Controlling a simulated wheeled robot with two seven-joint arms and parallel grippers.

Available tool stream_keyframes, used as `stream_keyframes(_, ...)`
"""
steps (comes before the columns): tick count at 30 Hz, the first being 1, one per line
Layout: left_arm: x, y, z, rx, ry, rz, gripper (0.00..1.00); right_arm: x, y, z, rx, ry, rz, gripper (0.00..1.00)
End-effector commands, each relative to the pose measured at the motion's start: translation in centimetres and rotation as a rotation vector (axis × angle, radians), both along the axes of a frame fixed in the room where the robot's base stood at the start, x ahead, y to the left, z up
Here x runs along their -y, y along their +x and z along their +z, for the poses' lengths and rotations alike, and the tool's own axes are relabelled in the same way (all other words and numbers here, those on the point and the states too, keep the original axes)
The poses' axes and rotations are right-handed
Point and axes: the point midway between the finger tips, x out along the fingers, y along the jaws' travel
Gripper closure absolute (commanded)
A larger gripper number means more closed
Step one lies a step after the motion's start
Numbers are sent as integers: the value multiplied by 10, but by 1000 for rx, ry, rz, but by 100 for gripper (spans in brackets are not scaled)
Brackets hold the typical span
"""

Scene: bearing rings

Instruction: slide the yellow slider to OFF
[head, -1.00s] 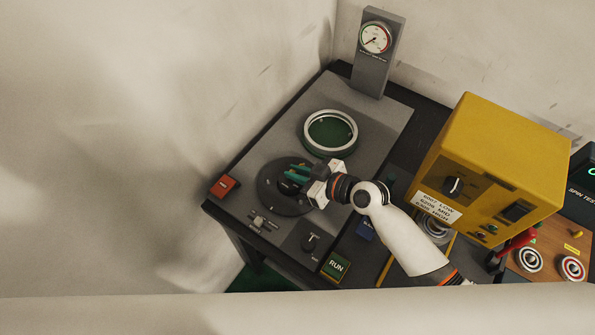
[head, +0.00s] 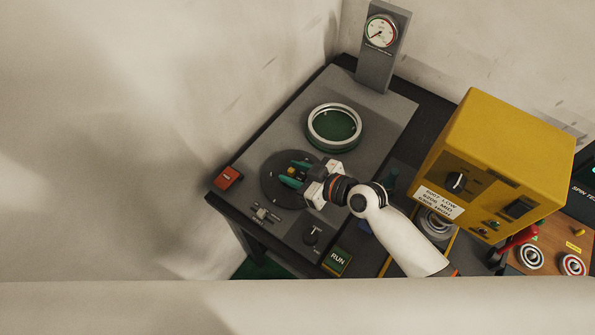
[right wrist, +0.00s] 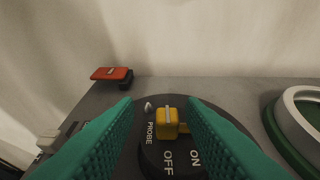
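The yellow slider (right wrist: 168,123) sits on a round dark dial plate (right wrist: 232,122) marked PROBE, OFF and ON. In the right wrist view the slider stands between the PROBE and OFF/ON lettering. In the head view the slider (head: 292,171) shows small between the green fingers. My right gripper (head: 291,173) is open around it, with one finger on each side; the fingers (right wrist: 160,130) also show in the right wrist view, with gaps beside the slider. Whether either finger touches it is not clear. My left gripper is not in view.
A ring (head: 334,124) lies on a green seat behind the dial. A red switch (head: 228,177), a small lever (head: 265,213), a black knob (head: 311,235) and the RUN button (head: 338,261) surround the dial. A yellow box (head: 490,160) stands right of my arm.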

Motion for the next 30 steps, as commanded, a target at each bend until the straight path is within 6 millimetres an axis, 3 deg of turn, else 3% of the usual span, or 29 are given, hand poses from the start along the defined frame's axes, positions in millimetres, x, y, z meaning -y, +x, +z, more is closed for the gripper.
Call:
stream_keyframes(5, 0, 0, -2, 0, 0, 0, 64, 11, -7, 3, 0, -3, -1, 64)
stream_keyframes(19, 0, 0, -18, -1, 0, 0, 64, 79, -57, 37, 0, -4, 1, 64)
stream_keyframes(30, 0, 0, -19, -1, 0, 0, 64, 89, -66, 46, 0, 0, 1, 64)
